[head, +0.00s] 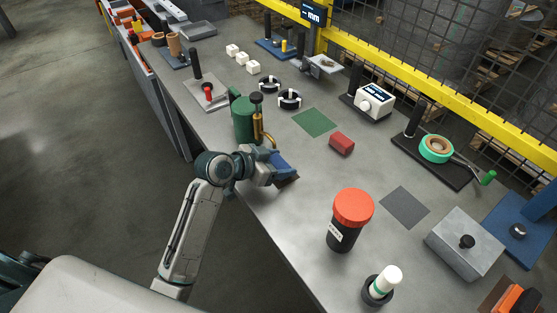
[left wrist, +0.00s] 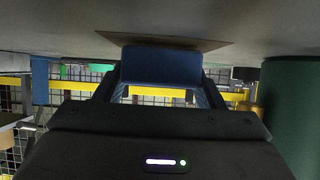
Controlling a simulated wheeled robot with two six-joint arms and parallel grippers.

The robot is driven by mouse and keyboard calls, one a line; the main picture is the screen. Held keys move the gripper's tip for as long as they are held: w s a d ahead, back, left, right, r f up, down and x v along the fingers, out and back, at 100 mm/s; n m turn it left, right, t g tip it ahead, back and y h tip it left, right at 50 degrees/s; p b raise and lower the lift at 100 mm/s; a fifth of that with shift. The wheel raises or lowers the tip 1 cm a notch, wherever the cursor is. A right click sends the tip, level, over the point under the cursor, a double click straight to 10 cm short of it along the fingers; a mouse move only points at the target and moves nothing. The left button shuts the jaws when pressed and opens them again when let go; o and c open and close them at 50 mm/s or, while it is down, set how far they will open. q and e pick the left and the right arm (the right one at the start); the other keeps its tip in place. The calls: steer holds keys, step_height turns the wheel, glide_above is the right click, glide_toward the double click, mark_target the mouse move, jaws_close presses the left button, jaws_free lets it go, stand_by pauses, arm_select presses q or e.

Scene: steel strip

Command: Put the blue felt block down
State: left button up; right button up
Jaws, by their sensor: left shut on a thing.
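My left gripper (head: 272,165) is shut on the blue felt block (head: 282,160), low over the near edge of the steel table (head: 255,203). In the left wrist view, the blue block (left wrist: 161,66) sits between the two fingers. A thin brownish patch (left wrist: 205,43) lies right at the block, along the table surface, which shows at the top of that view. A dark edge shows under the block in the head view. I cannot tell whether the block touches the surface. My right gripper is not in view.
A green cylinder (head: 243,120) with a brass-coloured spout stands close behind my left gripper. A red block (head: 341,144), a green square (head: 314,122), a grey square (head: 404,207) and a red-lidded jar (head: 350,218) are to the right. Bare table lies between them.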

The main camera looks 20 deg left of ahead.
arm_select(q)
steer(key=shift+f, duration=0.25)
steer(key=o, duration=1)
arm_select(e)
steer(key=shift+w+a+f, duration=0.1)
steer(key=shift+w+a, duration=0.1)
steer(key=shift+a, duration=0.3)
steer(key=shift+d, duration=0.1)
